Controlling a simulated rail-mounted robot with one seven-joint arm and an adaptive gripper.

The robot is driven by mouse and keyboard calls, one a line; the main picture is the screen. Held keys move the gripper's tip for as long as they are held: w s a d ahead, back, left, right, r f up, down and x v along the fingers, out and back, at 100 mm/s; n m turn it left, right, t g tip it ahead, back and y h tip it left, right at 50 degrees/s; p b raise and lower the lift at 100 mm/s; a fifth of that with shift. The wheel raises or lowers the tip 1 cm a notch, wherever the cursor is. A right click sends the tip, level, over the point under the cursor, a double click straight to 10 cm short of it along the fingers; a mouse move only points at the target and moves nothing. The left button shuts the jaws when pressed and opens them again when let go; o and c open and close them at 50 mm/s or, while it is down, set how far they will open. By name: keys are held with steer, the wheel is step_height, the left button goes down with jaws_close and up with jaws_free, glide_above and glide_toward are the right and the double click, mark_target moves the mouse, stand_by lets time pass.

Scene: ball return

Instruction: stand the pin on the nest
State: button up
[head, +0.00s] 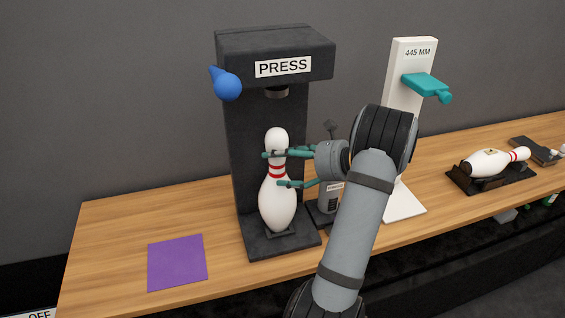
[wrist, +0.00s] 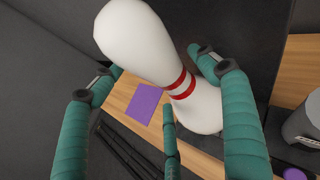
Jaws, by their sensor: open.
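The white pin (head: 277,205) with red neck stripes stands upright on a small dark nest (head: 291,234) on the press base. Its underside is hidden, so I cannot tell exactly how it is seated. My gripper (head: 274,169) reaches in from the right at neck height, its teal fingers open around the pin. In the wrist view, the pin (wrist: 150,45) lies between the spread fingers of my gripper (wrist: 158,75). I cannot tell whether any finger touches it.
The dark press (head: 265,120) rises behind the pin, with a blue knob (head: 226,84) at its upper left. A purple square (head: 177,262) lies on clear wood at left. A white 445 MM gauge (head: 405,88) and a second pin in a black cradle (head: 490,177) are at right.

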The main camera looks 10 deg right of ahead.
steer(key=shift+s+f, duration=0.1)
steer(key=shift+f, duration=0.15)
steer(key=v, duration=1.2)
steer(key=shift+r, duration=0.25)
steer(key=x, duration=1.2)
steer(key=shift+f, duration=0.1)
steer(key=shift+r, duration=0.3)
